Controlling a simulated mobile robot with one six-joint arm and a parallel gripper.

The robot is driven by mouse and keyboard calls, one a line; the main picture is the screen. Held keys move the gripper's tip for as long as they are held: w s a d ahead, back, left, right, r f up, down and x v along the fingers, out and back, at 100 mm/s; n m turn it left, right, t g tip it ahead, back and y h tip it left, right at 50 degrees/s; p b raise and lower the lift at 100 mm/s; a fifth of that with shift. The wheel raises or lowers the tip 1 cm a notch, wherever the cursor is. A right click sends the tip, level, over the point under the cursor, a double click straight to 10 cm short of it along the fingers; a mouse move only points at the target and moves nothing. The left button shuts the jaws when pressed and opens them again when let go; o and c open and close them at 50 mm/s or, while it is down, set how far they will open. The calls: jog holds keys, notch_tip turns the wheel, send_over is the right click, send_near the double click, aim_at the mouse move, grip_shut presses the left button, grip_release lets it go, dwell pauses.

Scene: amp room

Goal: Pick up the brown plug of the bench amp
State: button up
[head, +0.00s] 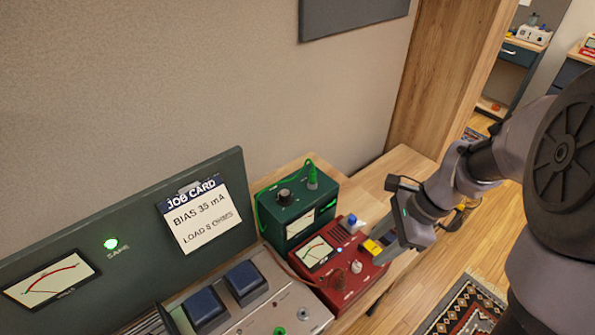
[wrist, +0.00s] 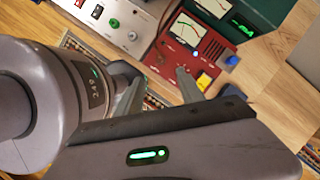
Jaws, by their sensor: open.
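The bench amp (head: 265,300) is a grey chassis with dark blue blocks on top, at the bottom of the head view; its panel (wrist: 95,12) shows at the wrist view's upper left. A thin brown lead (head: 300,278) runs along the red meter box (head: 318,238) to a small brownish plug (head: 337,280) at its front left; it is too small to make out surely. My gripper (head: 388,240) is open and empty, at the red box's right end in the head view. In the wrist view its fingers (wrist: 161,73) straddle empty space before the box.
A green box (head: 300,205) with a green lead stands behind the red box. A yellow block (head: 372,247) and a blue knob (head: 355,223) are at the red box's right end. Bare wood (head: 395,170) lies to the right. A patterned rug (head: 465,305) is on the floor.

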aim_at(345, 275)
jog(key=shift+m, duration=0.3)
jog(key=b+x, duration=0.2)
jog(key=x, duration=0.2)
jog(key=b+x, duration=0.1)
jog(key=x, duration=0.3)
jog(key=b+x, duration=0.2)
jog(key=x, duration=0.2)
jog(key=shift+d+f+b, duration=0.2)
jog(key=shift+f+b, duration=0.1)
jog(key=shift+f, duration=0.1)
jog(key=b+x, duration=0.3)
jog(key=x, duration=0.2)
jog(key=shift+a+f, duration=0.1)
jog(key=shift+f, duration=0.25)
jog(key=shift+r, duration=0.1)
grip_shut()
